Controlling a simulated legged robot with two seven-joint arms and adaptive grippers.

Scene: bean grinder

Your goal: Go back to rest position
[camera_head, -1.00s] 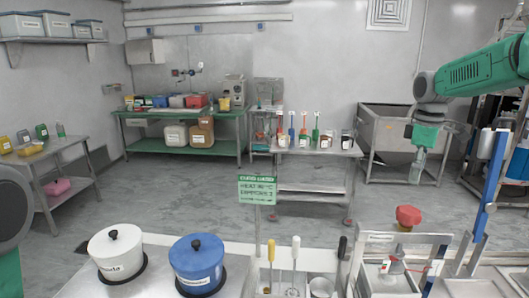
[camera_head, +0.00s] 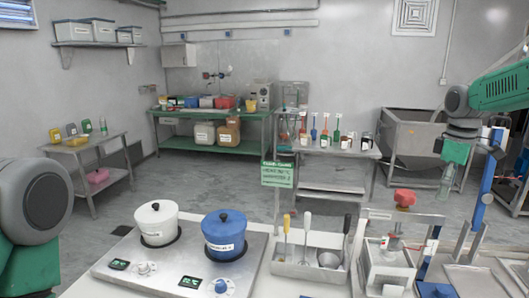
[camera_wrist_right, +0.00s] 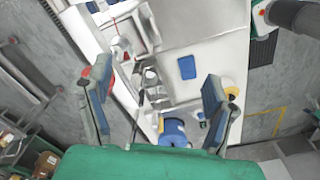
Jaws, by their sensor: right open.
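My right gripper (camera_head: 447,184) hangs in the air at the right of the head view, pointing down, above and behind the red-topped grinder (camera_head: 388,262). In the right wrist view its two fingers (camera_wrist_right: 154,92) stand wide apart with nothing between them. My left arm shows only as a grey joint and green link at the left edge of the head view; its gripper is out of the picture.
A white pot (camera_head: 156,222) and a blue pot (camera_head: 225,235) stand on a hot plate (camera_head: 150,270). A tray (camera_head: 300,270) with utensils lies beside it. A blue upright post (camera_head: 484,200) stands at right. Open floor separates this counter from the back tables.

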